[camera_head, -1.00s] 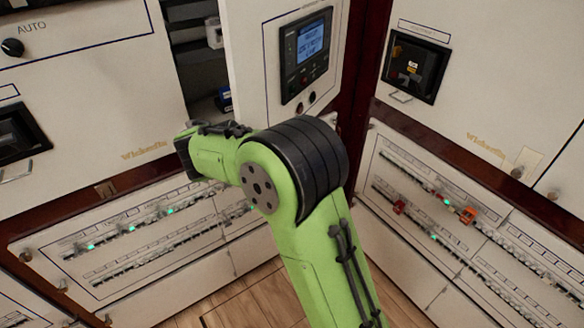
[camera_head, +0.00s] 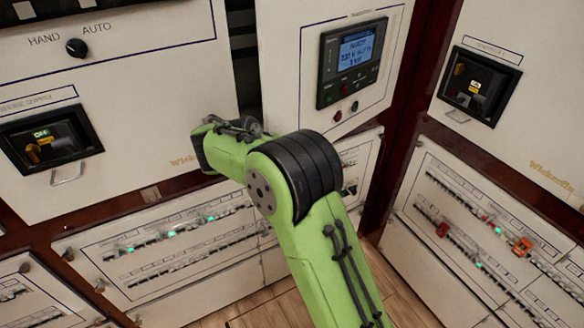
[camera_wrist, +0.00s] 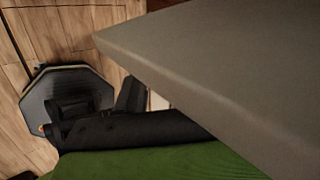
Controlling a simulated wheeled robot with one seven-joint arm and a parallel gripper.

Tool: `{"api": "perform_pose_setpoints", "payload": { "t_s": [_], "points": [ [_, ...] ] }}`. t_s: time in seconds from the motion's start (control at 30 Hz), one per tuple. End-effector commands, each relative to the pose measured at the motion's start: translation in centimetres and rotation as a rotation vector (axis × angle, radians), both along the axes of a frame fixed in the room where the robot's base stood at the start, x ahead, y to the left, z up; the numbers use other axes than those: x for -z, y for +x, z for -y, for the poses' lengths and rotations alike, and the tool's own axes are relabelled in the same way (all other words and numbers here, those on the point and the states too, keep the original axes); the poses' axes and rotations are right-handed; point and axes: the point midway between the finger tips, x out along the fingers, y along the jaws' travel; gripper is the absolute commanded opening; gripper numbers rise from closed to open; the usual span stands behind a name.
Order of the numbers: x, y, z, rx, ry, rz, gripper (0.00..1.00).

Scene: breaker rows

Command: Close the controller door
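The controller door (camera_head: 287,80) is a pale panel carrying a lit display unit (camera_head: 352,62), with small round buttons below it. It stands ajar, with a narrow dark gap (camera_head: 246,70) along its left side. My green arm reaches up in front of the door's lower part, and its far end bends left. My gripper is not visible in either view. In the wrist view, a large grey flat panel (camera_wrist: 225,65), probably the door, fills the upper right close to the camera. I cannot tell whether anything of mine touches it.
A cabinet front (camera_head: 140,110) with a HAND/AUTO knob (camera_head: 76,48) is left of the door. Another cabinet with a breaker (camera_head: 478,86) stands at right. Breaker rows (camera_head: 175,240) run below. Wooden floor (camera_head: 270,306) shows between the lower cabinets.

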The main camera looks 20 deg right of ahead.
Motion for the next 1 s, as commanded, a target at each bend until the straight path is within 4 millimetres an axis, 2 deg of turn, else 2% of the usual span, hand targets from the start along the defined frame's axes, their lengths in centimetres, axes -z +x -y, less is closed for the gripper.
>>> {"api": "perform_pose_setpoints", "payload": {
  "t_s": [0.03,0.1,0.13,0.37,0.47,0.57,0.8,1.0],
  "points": [
    [0.1,0.0,0.0,-0.001,0.000,-0.002,0.43],
    [0.0,0.0,0.0,0.000,-0.001,0.000,0.53],
    [0.0,0.0,0.0,0.000,-0.001,0.002,0.55],
    [-0.2,0.1,0.1,0.001,-0.002,0.006,0.55],
    [-0.9,-0.1,-0.4,0.000,-0.002,0.008,0.55],
    [-2.7,-0.5,-1.6,-0.002,-0.001,0.011,0.55],
    [-8.4,-2.2,-5.6,-0.003,-0.002,0.009,0.55],
    [-11.8,-3.4,-8.2,-0.002,-0.002,0.006,0.55]
  ]
}}
